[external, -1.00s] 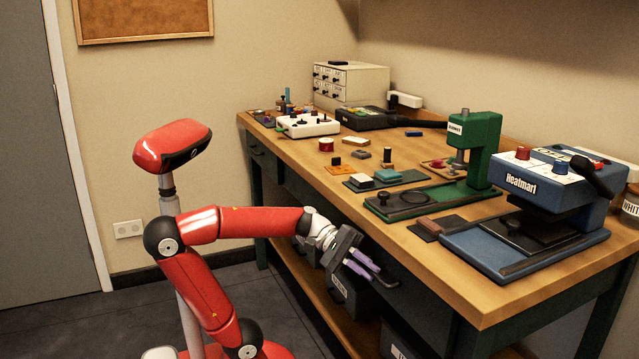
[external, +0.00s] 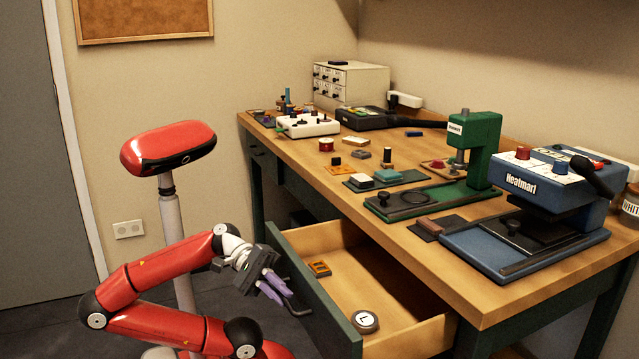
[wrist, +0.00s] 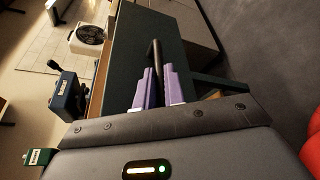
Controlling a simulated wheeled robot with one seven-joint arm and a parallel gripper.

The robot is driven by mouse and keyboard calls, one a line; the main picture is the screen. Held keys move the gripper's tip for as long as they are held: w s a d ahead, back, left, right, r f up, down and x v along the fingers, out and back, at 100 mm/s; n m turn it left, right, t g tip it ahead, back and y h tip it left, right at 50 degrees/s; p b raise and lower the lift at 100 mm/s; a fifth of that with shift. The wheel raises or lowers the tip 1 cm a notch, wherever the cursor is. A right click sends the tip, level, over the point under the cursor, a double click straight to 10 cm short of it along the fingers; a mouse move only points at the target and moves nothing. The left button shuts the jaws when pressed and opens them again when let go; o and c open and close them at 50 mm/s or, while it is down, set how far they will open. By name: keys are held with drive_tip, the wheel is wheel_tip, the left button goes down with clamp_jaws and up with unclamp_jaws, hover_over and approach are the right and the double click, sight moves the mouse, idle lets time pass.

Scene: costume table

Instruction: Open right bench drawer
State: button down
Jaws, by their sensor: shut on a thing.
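The right bench drawer (external: 408,337) is pulled well out from under the bench top, with its dark green front facing me. Inside it lie a small orange slotted piece (external: 319,268) and a round disc marked L (external: 365,321). My gripper (external: 275,291) is at the drawer front, its purple fingers shut on the dark bar handle (external: 300,312). In the wrist view my purple fingers (wrist: 157,88) close around the handle bar (wrist: 157,60), with the green drawer front (wrist: 128,50) beyond.
The wooden bench top (external: 445,258) holds a green press (external: 482,150), a blue heat press (external: 550,190) and several small pieces. A left drawer (external: 256,150) is closed.

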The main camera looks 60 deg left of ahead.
drive_tip(key=shift+s, duration=1.1)
drive_tip(key=c, duration=1.5)
unclamp_jaws()
drive_tip(key=v, duration=0.7)
drive_tip(key=shift+s+a, duration=0.1)
drive_tip(key=shift+a, duration=0.3)
